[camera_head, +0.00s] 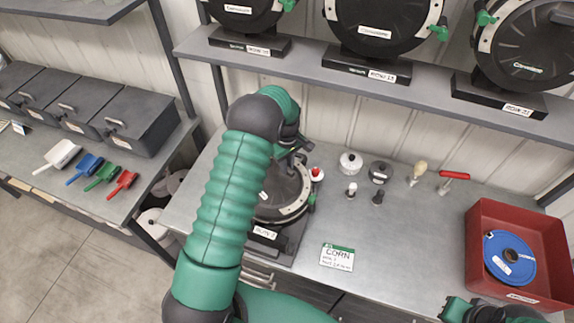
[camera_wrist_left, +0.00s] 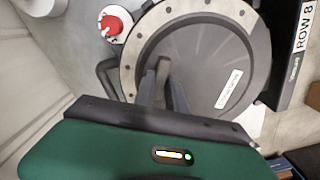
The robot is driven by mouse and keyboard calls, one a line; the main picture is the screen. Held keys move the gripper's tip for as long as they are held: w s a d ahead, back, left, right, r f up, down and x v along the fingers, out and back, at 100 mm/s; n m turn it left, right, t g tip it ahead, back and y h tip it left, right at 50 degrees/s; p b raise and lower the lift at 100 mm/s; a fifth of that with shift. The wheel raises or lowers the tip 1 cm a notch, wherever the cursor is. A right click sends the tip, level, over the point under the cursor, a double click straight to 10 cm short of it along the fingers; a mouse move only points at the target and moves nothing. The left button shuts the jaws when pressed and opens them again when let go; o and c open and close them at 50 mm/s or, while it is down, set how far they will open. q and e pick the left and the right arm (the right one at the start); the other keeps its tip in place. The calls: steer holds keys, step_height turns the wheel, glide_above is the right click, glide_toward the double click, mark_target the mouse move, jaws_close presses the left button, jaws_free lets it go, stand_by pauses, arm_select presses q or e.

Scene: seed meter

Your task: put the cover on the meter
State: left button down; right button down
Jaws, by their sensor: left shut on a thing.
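The meter stands on the bench on a dark base (camera_head: 268,236) labelled ROW 8; the base also shows in the left wrist view (camera_wrist_left: 297,60). A dark round cover (camera_head: 287,181) lies at the meter, with a pale, holed metal rim around part of it. The cover fills the middle of the left wrist view (camera_wrist_left: 225,65). My left gripper (camera_wrist_left: 163,88) is shut on the cover near this rim. I cannot tell whether the cover is fully seated. My right gripper (camera_head: 475,312) is partly in view at the bottom right; its fingertips are unclear.
A red-capped part (camera_head: 317,174) stands close beside the meter. A white pot (camera_head: 350,163), a dark pot (camera_head: 380,172) and small tools lie behind. A CORN card (camera_head: 337,257) lies in front. A red bin (camera_head: 500,212) holds a blue disc (camera_head: 509,257). More meters fill the shelf above.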

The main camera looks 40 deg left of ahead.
stand_by(0.4)
arm_select(q)
steer(key=c, duration=1.3)
jaws_free()
steer(key=shift+r, duration=0.1)
steer(key=shift+c, duration=0.3)
step_height(320, 180, up, 9)
steer(key=p, duration=0.6)
steer(key=shift+r, duration=0.15)
